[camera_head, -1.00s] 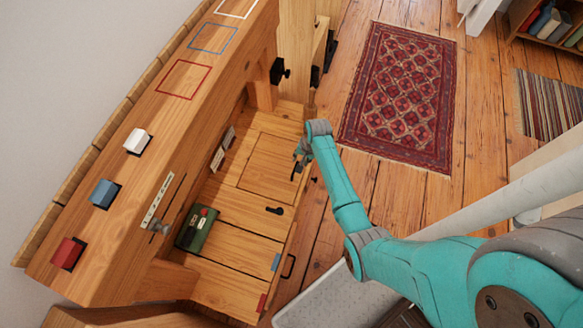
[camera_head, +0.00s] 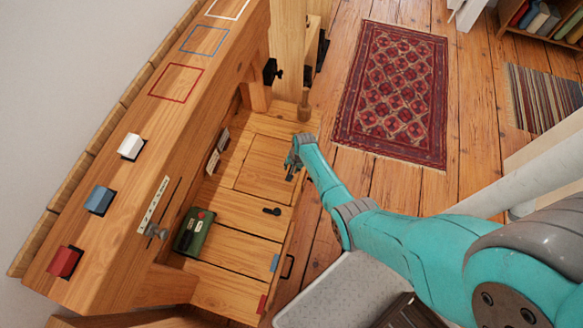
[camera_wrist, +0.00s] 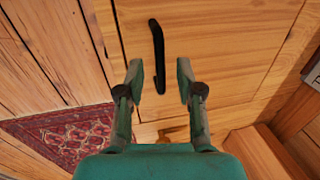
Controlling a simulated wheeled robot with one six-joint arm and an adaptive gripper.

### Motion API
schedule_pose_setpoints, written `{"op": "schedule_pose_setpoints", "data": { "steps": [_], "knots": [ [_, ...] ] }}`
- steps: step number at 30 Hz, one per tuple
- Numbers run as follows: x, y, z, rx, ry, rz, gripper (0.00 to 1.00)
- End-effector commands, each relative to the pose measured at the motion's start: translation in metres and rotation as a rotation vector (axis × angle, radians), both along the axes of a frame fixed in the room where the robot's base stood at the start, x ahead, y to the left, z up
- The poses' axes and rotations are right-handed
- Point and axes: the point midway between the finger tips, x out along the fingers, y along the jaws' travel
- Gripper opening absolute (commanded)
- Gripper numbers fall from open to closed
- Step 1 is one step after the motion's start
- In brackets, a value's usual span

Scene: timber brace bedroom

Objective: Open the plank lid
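The plank lid (camera_head: 262,168) is a square wooden panel set flush in the low bench, and it lies closed. A black bar handle (camera_wrist: 157,55) is on the lid in the wrist view. My gripper (camera_head: 291,168) is over the lid's right edge in the head view and hides most of the handle there. In the wrist view my gripper (camera_wrist: 160,78) is open and empty, with its two fingers apart. The handle shows just beyond the fingertips, roughly in line with the gap between them. I cannot tell the height between fingertips and handle.
A green box (camera_head: 194,232) with a red button sits on the bench, left of a black latch-like piece (camera_head: 271,211). A wooden post (camera_head: 289,50) rises behind. A red rug (camera_head: 395,95) lies on the floor.

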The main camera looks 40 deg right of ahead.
Motion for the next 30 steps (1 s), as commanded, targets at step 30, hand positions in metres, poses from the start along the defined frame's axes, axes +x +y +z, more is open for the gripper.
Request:
{"op": "schedule_pose_setpoints", "data": {
  "steps": [30],
  "knots": [
    [0.0024,-0.0049,-0.0003,-0.009,0.013,-0.001,0.0]
  ]
}}
